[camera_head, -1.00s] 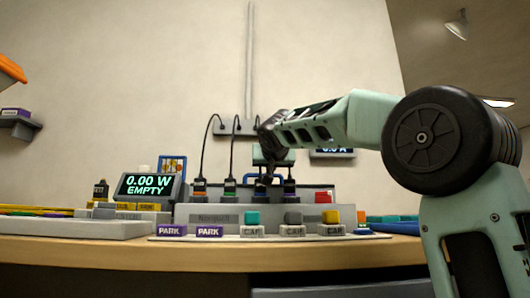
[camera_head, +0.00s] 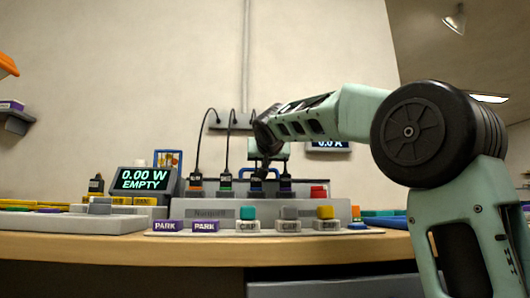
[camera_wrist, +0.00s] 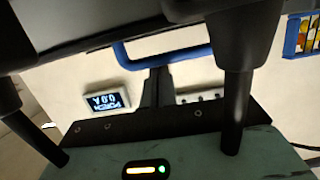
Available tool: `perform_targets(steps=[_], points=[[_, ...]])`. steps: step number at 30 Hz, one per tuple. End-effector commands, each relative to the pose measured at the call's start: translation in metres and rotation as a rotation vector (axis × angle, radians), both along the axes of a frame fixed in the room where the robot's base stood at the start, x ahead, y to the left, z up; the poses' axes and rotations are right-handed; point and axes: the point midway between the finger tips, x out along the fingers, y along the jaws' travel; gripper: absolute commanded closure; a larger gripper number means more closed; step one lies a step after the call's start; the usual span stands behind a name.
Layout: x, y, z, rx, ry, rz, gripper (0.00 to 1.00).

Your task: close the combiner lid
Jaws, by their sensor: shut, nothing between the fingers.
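The combiner (camera_head: 335,207) is a long grey box on the bench, with a row of plugs along its top and cables rising from some of them. My gripper (camera_head: 262,172) points down at the plug row, right of its middle, partly hidden by my wrist. In the wrist view, my shut, dark fingers (camera_wrist: 157,85) reach to a blue bar-shaped handle (camera_wrist: 186,54) beside a grey panel (camera_wrist: 85,22), perhaps the lid. I cannot tell whether they touch the bar. The lid's angle is not clear in the head view.
A display reading 0.00 W EMPTY (camera_head: 145,180) stands left of the combiner. In front lie PARK blocks (camera_head: 168,226) and CAP blocks (camera_head: 288,226) with coloured tops. A grey tray (camera_head: 70,223) is at left. A wall meter (camera_head: 328,145) hangs behind my arm.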

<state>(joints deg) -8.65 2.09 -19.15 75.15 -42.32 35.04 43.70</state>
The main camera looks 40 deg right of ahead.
Motion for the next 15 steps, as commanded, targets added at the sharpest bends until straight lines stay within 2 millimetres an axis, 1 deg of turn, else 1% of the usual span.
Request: perform_targets(steps=[1, 5, 7, 9, 15], points=[[0.001, -0.002, 0.016, -0.003, -0.006, 0.000, 1.00], [0.004, -0.007, 0.039, -0.008, -0.018, 0.003, 1.00], [-0.007, 0.001, 0.031, -0.007, -0.021, 0.009, 1.00], [-0.020, 0.009, 0.028, -0.009, -0.022, 0.009, 1.00], [-0.054, 0.031, 0.025, -0.010, -0.024, 0.006, 1.00]])
